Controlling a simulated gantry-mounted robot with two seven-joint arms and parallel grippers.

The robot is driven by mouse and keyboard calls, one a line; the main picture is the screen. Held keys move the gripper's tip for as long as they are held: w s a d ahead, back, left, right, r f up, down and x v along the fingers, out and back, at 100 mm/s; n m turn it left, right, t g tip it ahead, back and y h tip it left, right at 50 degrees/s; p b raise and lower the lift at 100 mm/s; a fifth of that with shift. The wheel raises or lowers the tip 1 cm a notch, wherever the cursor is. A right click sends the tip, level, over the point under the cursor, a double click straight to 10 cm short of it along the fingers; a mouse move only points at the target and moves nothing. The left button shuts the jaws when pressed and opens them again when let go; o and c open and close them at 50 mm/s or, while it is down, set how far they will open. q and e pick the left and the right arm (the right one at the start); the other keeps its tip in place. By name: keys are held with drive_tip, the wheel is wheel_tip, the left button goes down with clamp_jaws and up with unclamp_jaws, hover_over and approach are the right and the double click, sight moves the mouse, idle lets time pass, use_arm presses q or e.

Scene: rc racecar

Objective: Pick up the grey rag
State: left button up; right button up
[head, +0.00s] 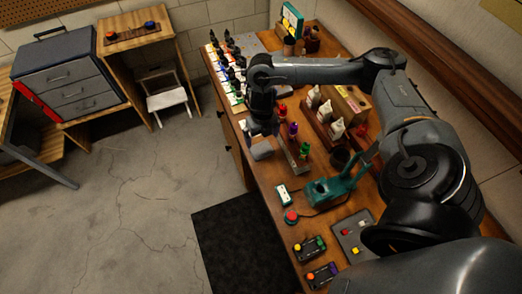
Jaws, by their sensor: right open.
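The grey rag (262,150) lies on the wooden workbench, close to its left edge, as a small folded grey lump. My right gripper (264,128) points down just above and behind the rag, and seems apart from it. Its jaws are open, though the fingertips are dark and small in this view. My right arm comes in from the right and reaches across the bench. My left gripper is not in view.
Paint bottles (222,65) stand in rows behind the gripper. A rack with coloured bottles (293,150) stands right of the rag. A teal vise-like tool (335,187) and small electronic boxes (310,248) lie nearer. The floor (130,190) at left is mostly clear.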

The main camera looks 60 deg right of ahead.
sight(262, 149)
wheel_tip(262, 149, down, 2)
drive_tip(key=shift+f, duration=0.35)
wheel_tip(262, 149, down, 4)
drive_tip(key=shift+a+r+p, duration=0.1)
drive_tip(key=shift+a+p, duration=0.05)
drive_tip(key=shift+p, duration=0.15)
drive_tip(key=shift+f, duration=0.35)
drive_tip(key=c, duration=0.7)
drive_tip(key=shift+c, duration=0.3)
